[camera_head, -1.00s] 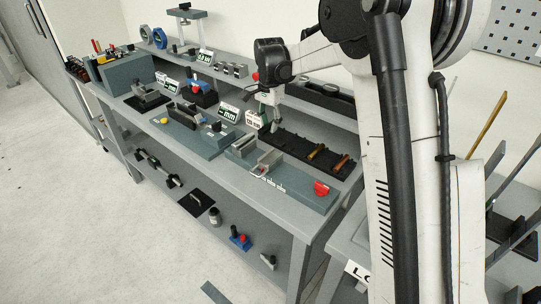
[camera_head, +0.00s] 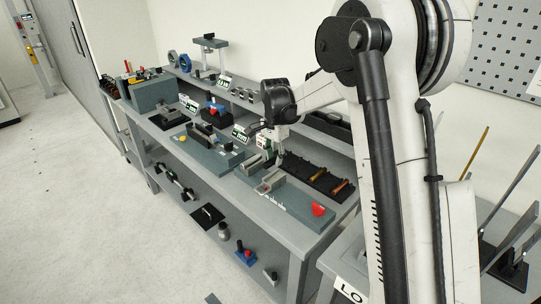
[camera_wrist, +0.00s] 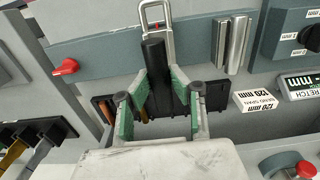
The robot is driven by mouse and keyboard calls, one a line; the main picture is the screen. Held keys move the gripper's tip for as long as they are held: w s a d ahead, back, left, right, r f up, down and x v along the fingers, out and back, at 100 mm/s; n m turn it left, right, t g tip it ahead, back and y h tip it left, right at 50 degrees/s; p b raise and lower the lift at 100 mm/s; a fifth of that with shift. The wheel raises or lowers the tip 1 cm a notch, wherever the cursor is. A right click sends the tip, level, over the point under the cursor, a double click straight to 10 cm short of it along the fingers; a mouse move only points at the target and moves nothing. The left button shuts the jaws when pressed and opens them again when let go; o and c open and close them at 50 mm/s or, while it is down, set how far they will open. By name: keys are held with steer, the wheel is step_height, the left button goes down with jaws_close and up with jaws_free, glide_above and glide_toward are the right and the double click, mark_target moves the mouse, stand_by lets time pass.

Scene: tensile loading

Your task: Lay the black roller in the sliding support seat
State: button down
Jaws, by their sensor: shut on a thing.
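My gripper (camera_wrist: 158,97) is shut on the black roller (camera_wrist: 154,58), with a green-padded finger on either side of it. The roller sticks out beyond the fingertips, and its far end overlaps a silver U-shaped frame (camera_wrist: 143,20) on the grey fixture. I cannot tell whether they touch. This frame may be the sliding support seat; it seems to be the grey block (camera_head: 272,181) in the head view. Two silver upright bars (camera_wrist: 231,43) stand beside it. In the head view my gripper (camera_head: 279,141) is small, above the back of the bench, and the roller cannot be made out clearly.
A black tray (camera_head: 301,171) holds an orange and a brown roller behind the fixture. A red knob (camera_head: 318,209) sits at the fixture's right end. White label signs (camera_wrist: 255,101) stand near the silver bars. Other devices fill the bench to the left.

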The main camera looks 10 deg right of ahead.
mark_target(274, 178)
steer(key=shift+w+f, duration=0.1)
steer(key=shift+w, duration=0.05)
steer(key=shift+f+b, duration=0.15)
steer(key=shift+b, duration=0.25)
steer(key=shift+f+b, duration=1.8)
steer(key=shift+f, duration=0.75)
steer(key=c, duration=1.5)
jaws_free()
steer(key=shift+c, duration=0.2)
steer(key=shift+r, duration=0.1)
step_height(274, 178, up, 12)
steer(key=shift+f, duration=0.1)
